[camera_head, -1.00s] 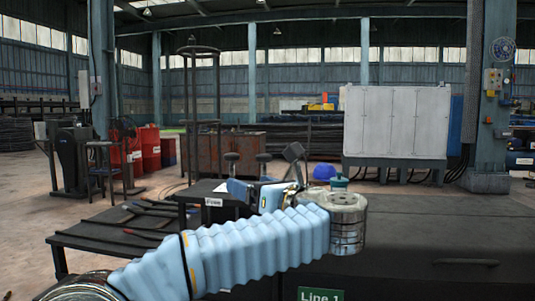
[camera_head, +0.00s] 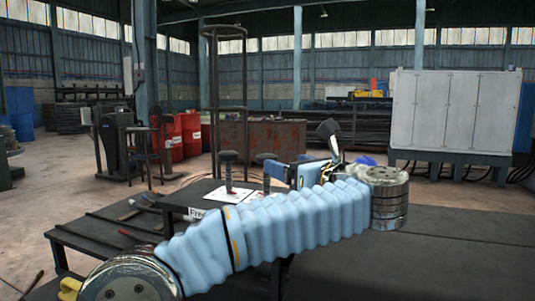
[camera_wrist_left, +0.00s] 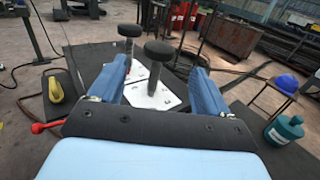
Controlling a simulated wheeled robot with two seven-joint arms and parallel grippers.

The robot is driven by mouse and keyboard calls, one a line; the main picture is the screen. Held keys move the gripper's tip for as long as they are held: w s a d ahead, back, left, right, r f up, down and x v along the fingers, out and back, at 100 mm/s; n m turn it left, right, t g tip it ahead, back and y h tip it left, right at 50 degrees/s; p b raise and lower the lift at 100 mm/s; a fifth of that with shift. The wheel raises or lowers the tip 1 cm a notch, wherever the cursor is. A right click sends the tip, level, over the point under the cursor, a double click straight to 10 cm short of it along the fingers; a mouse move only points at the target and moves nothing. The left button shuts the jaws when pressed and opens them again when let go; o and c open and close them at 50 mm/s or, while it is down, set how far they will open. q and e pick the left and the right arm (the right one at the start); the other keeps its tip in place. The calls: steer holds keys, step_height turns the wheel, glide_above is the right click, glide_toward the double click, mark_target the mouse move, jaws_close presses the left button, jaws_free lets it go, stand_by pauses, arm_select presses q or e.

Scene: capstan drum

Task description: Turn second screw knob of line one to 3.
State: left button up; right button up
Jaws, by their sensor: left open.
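Two black-topped screw knobs stand upright on a white plate (camera_wrist_left: 168,97). In the left wrist view, the nearer knob (camera_wrist_left: 160,52) is between the two blue fingers of my left gripper (camera_wrist_left: 158,65), with visible gaps on both sides. The farther knob (camera_wrist_left: 130,32) stands beyond it, near the left fingertip. In the head view, the left knob (camera_head: 228,158) and the right knob (camera_head: 265,158) are left of my left gripper (camera_head: 288,172), which is open and empty. Markings on the knobs and plate are not readable. My right gripper is not in view.
A blue helmet (camera_wrist_left: 287,84) and a teal-lidded container (camera_wrist_left: 283,130) lie to the right. A yellow item (camera_wrist_left: 56,89) and a red-handled tool (camera_wrist_left: 45,126) are at left. A dark tabletop (camera_head: 460,255) is clear at right.

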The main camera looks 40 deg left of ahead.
mark_target(262, 155)
arm_select(q)
steer(key=p+x, duration=0.2)
steer(key=x, duration=0.9)
steer(key=shift+a+f, duration=0.1)
steer(key=shift+a, duration=0.05)
steer(key=c, duration=1)
